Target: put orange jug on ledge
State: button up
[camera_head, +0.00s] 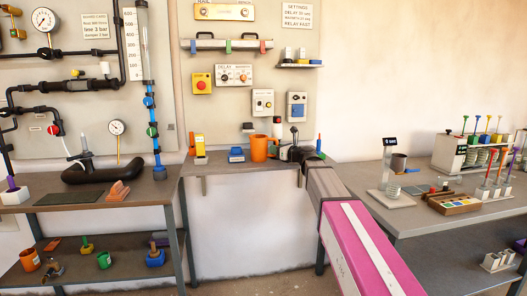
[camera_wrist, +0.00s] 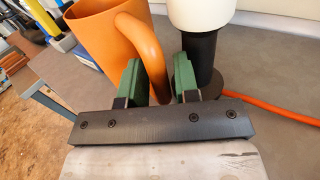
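The orange jug (camera_head: 260,148) stands upright on the narrow middle worktop (camera_head: 225,169) against the wall, its handle towards the right. My gripper (camera_head: 292,153) is beside the jug on its right, small and partly hidden by my arm in the head view. In the wrist view, the jug (camera_wrist: 95,30) is just beyond the gripper (camera_wrist: 157,85). The two green fingers are apart, one on each side of the jug's handle, with gaps showing. A small wall shelf (camera_head: 303,66) above holds small blocks; I cannot tell which surface the task calls the ledge.
A white-topped item with a black stem (camera_wrist: 203,45) stands close to the right finger. An orange cable (camera_wrist: 265,105) lies to its right. A blue item (camera_head: 236,155) and a yellow device (camera_head: 199,148) stand left of the jug. Wall panels are behind.

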aim_at(277, 135)
grip_shut()
jog(key=shift+r, duration=0.1)
jog(key=shift+s+d+r, duration=0.1)
jog(key=shift+s+r, duration=0.15)
jog(key=shift+r, duration=0.2)
notch_tip(277, 135, up, 6)
jog(key=shift+f, duration=0.25)
jog(key=s+d, duration=0.3)
jog(key=s, duration=0.6)
jog(key=s+d, duration=0.2)
jog(key=s, duration=0.8)
jog(key=s+d+f, duration=0.2)
jog(key=d+f, duration=0.7)
jog(key=f, duration=0.4)
jog(key=s+d+f+g, duration=0.1)
jog(key=s+d+f, duration=0.2)
jog(key=d+f, duration=0.6)
notch_tip(277, 135, down, 5)
jog(key=shift+d+r+n+y, duration=0.15)
jog(key=shift+d+n+y, duration=0.15)
jog(key=shift+n+y, duration=0.1)
